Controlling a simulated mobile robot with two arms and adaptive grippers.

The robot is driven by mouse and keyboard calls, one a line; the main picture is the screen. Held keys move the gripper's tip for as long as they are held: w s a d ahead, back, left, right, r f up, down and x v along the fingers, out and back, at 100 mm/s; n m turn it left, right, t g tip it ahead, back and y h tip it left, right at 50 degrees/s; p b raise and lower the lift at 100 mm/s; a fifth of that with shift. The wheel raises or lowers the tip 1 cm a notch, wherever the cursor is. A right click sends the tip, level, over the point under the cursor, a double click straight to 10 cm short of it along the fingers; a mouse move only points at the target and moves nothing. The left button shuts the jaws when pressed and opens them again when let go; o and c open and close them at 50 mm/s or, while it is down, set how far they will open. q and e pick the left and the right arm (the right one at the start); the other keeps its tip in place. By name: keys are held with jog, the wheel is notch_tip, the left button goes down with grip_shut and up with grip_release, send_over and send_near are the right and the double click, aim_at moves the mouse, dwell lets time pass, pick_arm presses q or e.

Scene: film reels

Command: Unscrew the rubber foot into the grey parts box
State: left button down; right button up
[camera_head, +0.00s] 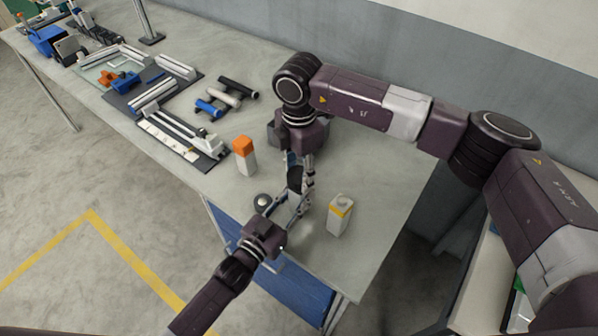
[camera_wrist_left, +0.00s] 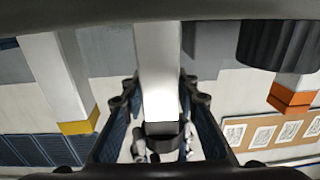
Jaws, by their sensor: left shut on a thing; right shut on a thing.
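My right gripper (camera_head: 299,184) points down over the bench and is shut on a black piece (camera_head: 295,178), which looks like the rubber foot. My left gripper (camera_head: 288,207) reaches in from below, close against it. In the left wrist view, a pale bar (camera_wrist_left: 158,65) stands between my left fingers (camera_wrist_left: 160,110), which are shut on it. The black foot (camera_wrist_left: 162,128) shows at the bar's end, with pale fingertips close by. The contact between foot and bar is too small to judge.
A white block with an orange top (camera_head: 244,155) and one with a yellow band (camera_head: 340,214) stand nearby. A round black item with a pale top (camera_head: 262,200) sits near the front edge. Trays of rails (camera_head: 165,110) and several cylinders (camera_head: 215,95) lie at the left.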

jog(key=n, duration=0.7)
jog(key=shift+r, duration=0.1)
jog(key=n, duration=1.2)
jog(key=shift+n, duration=0.4)
jog(key=n, duration=0.3)
jog(key=shift+n, duration=0.3)
jog(key=n, duration=0.3)
jog(key=shift+n, duration=0.3)
jog(key=n, duration=0.5)
jog(key=shift+r, duration=0.1)
jog(key=n, duration=0.5)
jog(key=shift+n, duration=0.3)
jog(key=n, duration=1.1)
jog(key=shift+n, duration=0.3)
jog(key=shift+r, duration=0.1)
jog(key=shift+r, duration=0.1)
jog(key=shift+r, duration=1)
